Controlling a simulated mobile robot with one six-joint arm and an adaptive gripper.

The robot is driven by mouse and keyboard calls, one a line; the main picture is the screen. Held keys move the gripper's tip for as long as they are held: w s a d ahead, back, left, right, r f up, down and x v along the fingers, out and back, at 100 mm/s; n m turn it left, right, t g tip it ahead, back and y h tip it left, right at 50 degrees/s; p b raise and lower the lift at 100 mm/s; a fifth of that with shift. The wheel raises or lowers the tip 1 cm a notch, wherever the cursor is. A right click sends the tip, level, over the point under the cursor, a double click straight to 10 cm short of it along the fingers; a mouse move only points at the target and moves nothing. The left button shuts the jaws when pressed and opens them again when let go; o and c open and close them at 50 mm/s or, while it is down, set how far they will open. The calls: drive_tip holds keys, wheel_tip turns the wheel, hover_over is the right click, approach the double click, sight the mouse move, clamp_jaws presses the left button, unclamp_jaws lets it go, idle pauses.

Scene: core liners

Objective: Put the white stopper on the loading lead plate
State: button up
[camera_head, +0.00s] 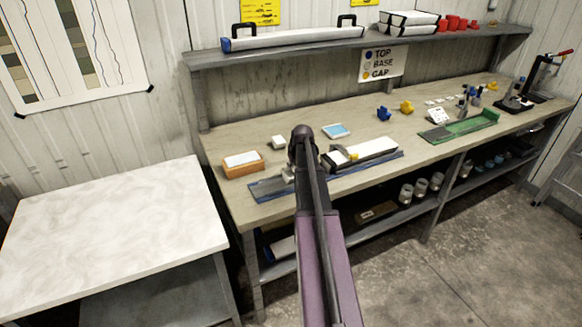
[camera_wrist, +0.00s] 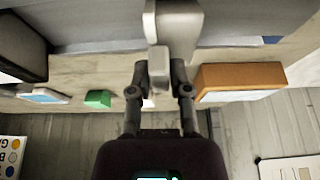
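My gripper (camera_wrist: 160,72) has its two fingers on either side of the narrow knob of a pale grey-white piece, which I take for the white stopper (camera_wrist: 178,25); they appear closed on it. In the head view, the white stopper (camera_head: 288,175) shows as a small pale shape just left of my arm, at the blue plate; my gripper's fingers are hidden there behind my arm. The blue plate (camera_head: 266,189), likely the loading lead plate, lies along the bench's front edge. In the wrist view the plate (camera_wrist: 100,47) is behind the stopper. Whether they touch I cannot tell.
An orange box (camera_head: 243,170) and a small white-topped block (camera_head: 278,142) stand left of my arm. A blue-screened tablet (camera_head: 336,131) lies behind. A long white block (camera_head: 375,148) sits right of my arm. A green tray (camera_head: 462,128) is farther right.

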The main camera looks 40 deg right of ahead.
drive_tip(key=shift+o, duration=1.1)
drive_tip(key=shift+r, duration=0.15)
drive_tip(key=p+v, duration=1.1)
drive_tip(key=v, duration=0.1)
idle(0.6)
drive_tip(key=shift+a, duration=0.15)
